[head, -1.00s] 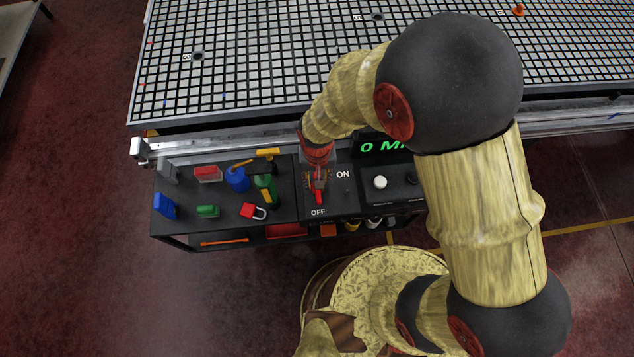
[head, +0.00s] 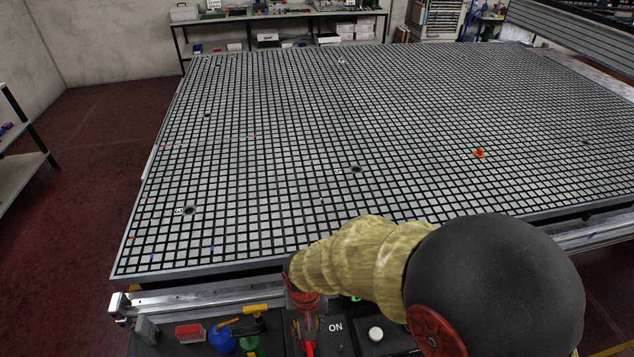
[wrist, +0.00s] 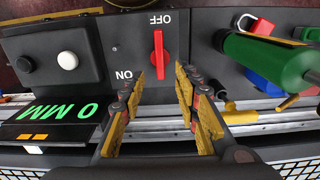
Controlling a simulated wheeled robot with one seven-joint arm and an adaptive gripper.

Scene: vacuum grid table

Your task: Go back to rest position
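My gripper (wrist: 160,74) is open, with its two yellow-padded fingers apart on either side of the near end of a red rotary switch (wrist: 159,50). I cannot tell whether the fingers touch the switch. The switch handle lies in line with the OFF label, and the ON label is off to its side. In the head view my gripper (head: 306,322) is low over the control panel, and the red switch (head: 310,349) shows below it at the picture's bottom edge. The panel display (wrist: 50,110) reads 0 MM in green.
The large vacuum grid table (head: 250,185) lies just beyond the panel, with an orange piece (head: 479,153) on it. A white button (wrist: 67,60) and a black button (wrist: 24,64) sit beside the switch. A green cylinder (wrist: 268,58) and a red padlock (wrist: 264,84) are close by.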

